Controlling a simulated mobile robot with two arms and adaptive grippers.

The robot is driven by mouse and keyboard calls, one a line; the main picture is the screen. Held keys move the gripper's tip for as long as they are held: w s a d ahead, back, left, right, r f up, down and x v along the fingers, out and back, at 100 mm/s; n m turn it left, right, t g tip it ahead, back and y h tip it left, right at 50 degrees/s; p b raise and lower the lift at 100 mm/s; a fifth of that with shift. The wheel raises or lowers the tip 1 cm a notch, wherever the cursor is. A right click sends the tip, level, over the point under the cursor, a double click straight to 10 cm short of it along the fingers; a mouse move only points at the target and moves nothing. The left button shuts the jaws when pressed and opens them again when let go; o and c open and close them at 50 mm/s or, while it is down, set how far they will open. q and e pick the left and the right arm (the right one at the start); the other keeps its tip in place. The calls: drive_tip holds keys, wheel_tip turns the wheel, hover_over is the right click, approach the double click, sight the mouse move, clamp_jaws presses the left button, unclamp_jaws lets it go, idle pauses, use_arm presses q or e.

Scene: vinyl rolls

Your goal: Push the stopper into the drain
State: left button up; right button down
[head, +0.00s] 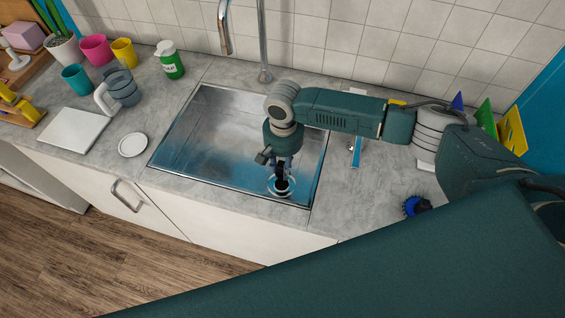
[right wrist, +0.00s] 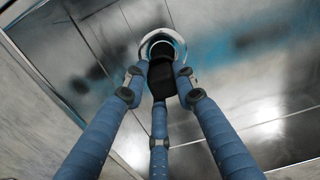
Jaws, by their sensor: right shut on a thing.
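The metal sink (head: 205,130) is set in the grey counter. The drain (head: 281,191) shows as a pale ring near the sink's front right corner. My right gripper (head: 282,171) points down over it. In the right wrist view, the three blue fingers of my right gripper (right wrist: 160,82) are closed around a black piece, the stopper (right wrist: 162,72). The stopper overlaps the near part of the pale drain ring (right wrist: 147,47). I cannot tell whether it touches the drain or sits in it. My left gripper is not in view.
A tap (head: 262,45) rises behind the sink. A white saucer (head: 132,145), a grey mug (head: 122,88) and a green-labelled bottle (head: 171,62) stand to the left. A blue brush (head: 412,205) lies on the right counter. The sink's left part is empty.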

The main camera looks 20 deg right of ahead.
drive_tip(key=shift+w, duration=0.1)
drive_tip(key=shift+w+p, duration=0.1)
drive_tip(key=shift+p, duration=0.4)
drive_tip(key=shift+f, duration=0.7)
drive_tip(key=shift+f+b, duration=0.55)
drive_tip(key=shift+f, duration=0.45)
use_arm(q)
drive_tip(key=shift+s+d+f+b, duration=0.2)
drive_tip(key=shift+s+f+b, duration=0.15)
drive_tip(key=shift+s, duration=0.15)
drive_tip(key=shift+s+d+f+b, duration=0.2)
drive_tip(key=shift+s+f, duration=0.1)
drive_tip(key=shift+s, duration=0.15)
use_arm(e)
drive_tip(key=shift+f, duration=1.35)
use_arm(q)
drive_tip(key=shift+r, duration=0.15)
